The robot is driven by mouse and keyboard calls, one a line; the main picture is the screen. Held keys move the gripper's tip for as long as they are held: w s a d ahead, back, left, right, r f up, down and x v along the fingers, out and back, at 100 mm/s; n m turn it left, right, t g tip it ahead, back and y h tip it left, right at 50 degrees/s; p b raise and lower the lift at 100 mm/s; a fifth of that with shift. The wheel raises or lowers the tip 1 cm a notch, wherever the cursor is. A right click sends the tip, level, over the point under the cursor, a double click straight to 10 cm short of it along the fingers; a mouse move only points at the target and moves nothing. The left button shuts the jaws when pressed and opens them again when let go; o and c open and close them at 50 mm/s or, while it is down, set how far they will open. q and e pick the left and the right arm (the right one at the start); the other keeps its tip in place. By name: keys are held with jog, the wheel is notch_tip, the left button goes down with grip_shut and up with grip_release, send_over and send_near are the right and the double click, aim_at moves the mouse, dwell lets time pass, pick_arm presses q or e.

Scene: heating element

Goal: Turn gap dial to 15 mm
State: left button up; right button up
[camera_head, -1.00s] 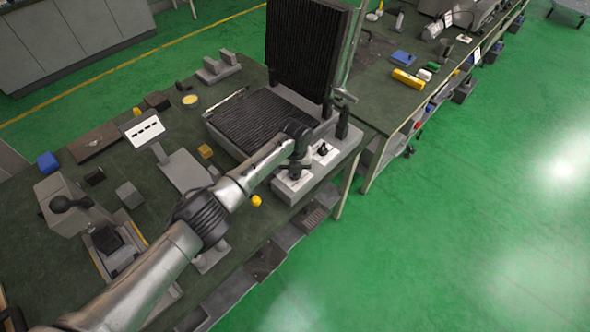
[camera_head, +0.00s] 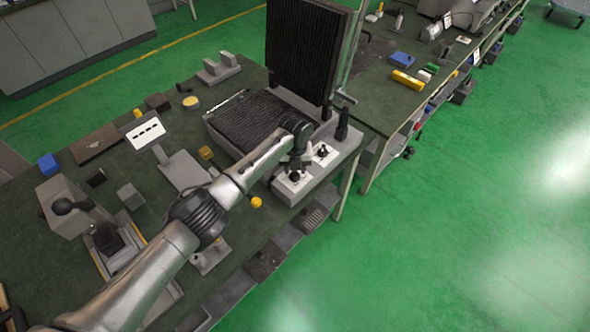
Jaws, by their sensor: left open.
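A machine with black ribbed plates (camera_head: 250,122) stands on the green bench, its upper plate (camera_head: 305,48) raised. Its grey front housing (camera_head: 334,160) carries two white panels with small dark knobs. One knob (camera_head: 294,177) is on the near-left panel and another (camera_head: 322,151) on the right panel. I cannot tell which is the gap dial, and their markings are too small to read. My left gripper (camera_head: 293,170) is open and points down at the near-left knob. I cannot tell whether the fingers touch it. My right gripper is not in view.
Yellow and blue blocks and grey fixtures lie around the bench. Open green floor (camera_head: 450,220) is to the right.

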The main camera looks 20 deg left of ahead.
aim_at(295, 172)
pick_arm(q)
notch_tip(295, 172, up, 11)
jog(key=p, duration=0.1)
dwell(0.3)
jog(key=shift+r, duration=0.1)
dwell(0.4)
